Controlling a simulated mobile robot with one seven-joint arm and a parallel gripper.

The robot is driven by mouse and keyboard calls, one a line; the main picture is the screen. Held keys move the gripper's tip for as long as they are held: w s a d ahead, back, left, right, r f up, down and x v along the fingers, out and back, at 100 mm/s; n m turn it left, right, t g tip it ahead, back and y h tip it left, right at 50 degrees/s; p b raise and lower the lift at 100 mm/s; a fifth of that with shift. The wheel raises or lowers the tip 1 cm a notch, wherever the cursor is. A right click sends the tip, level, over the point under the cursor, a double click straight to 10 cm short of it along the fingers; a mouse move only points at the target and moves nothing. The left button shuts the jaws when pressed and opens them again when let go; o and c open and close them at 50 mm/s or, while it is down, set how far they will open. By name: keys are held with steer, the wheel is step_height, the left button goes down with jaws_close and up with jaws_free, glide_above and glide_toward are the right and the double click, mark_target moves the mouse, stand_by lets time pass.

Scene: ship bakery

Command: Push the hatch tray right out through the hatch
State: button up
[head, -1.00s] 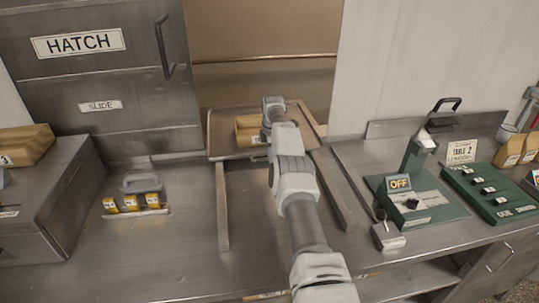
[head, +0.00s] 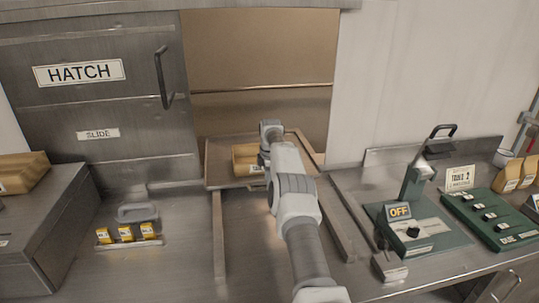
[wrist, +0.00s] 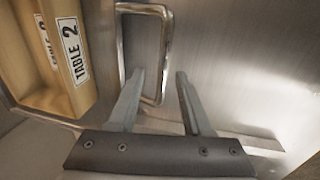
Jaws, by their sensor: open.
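The hatch tray (head: 222,182) is a flat metal tray at the hatch opening (head: 265,75), at the far end of two rails on the counter. A tan loaf-shaped block (head: 243,157) rides on its left part; its "TABLE 2" label shows in the wrist view (wrist: 75,50). The wrist view also shows a metal loop handle (wrist: 167,35) on a metal surface. My gripper (wrist: 161,75) is open, with the near end of the loop appearing between its fingers; I cannot tell whether they touch it. In the head view my arm hides the fingers and part of the tray.
The raised hatch opening has a dark panel marked HATCH (head: 78,73) on its left. A green device marked OFF (head: 430,232) and a green switch panel (head: 490,218) stand at right.

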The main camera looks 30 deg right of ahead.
step_height(320, 180, up, 15)
steer(key=s, duration=0.3)
steer(key=shift+a, duration=0.45)
steer(key=shift+r, duration=0.1)
steer(key=s+a+r+m, duration=0.3)
steer(key=s+a+r, duration=0.3)
steer(key=a+r, duration=0.5)
steer(key=s+a+r+m+t, duration=0.2)
steer(key=s+a+r+m, duration=0.35)
steer(key=s, duration=0.55)
steer(key=s+a+f+m, duration=0.2)
steer(key=s, duration=0.7)
steer(key=s+a+f+m+t, duration=0.1)
steer(key=s+a+f+m, duration=0.1)
steer(key=s, duration=0.7)
steer(key=s+a+f+m, duration=0.2)
steer(key=s+a+f, duration=0.1)
steer(key=s, duration=0.6)
steer(key=shift+a+f+y, duration=0.3)
steer(key=shift+a, duration=0.35)
